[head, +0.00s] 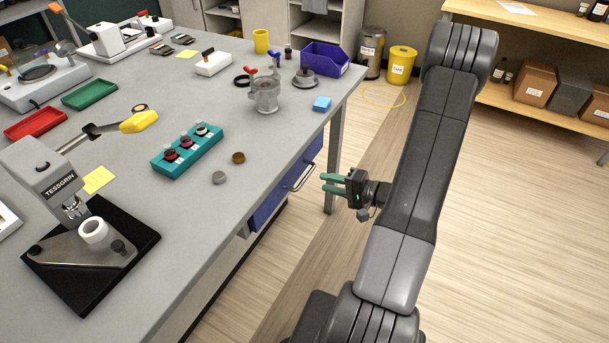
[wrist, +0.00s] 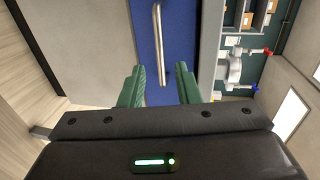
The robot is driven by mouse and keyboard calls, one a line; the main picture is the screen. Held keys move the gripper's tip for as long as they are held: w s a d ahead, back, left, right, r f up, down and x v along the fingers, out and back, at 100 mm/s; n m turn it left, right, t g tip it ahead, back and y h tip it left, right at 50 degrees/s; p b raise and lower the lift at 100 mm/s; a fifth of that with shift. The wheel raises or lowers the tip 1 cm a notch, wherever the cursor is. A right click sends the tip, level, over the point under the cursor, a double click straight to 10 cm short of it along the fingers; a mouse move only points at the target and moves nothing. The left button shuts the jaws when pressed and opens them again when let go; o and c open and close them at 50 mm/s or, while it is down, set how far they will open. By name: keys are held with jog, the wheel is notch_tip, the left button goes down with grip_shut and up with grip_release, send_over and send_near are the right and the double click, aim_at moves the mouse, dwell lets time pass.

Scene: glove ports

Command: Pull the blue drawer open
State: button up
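The blue drawer (head: 273,200) is set under the edge of the grey bench, its front flush with the bench side as far as I can see. A silver bar handle (head: 301,177) stands out from its front. In the wrist view the handle (wrist: 158,45) runs up and down the picture against the blue drawer front (wrist: 181,70). My gripper (head: 331,184) has green fingers and is open and empty, just right of the handle in the head view. In the wrist view the fingers (wrist: 158,88) stand on either side of the handle's line, the handle's lower end close to the gap between them.
The bench top (head: 240,212) holds a teal rack (head: 187,150), a metal pot (head: 265,95), a purple bin (head: 325,59) and a press (head: 80,230). A bench leg (head: 335,160) stands beyond the drawer.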

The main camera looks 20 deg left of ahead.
aim_at(305, 177)
jog(key=p+x, duration=0.1)
jog(key=x, duration=0.7)
jog(key=shift+a, duration=0.1)
grip_shut()
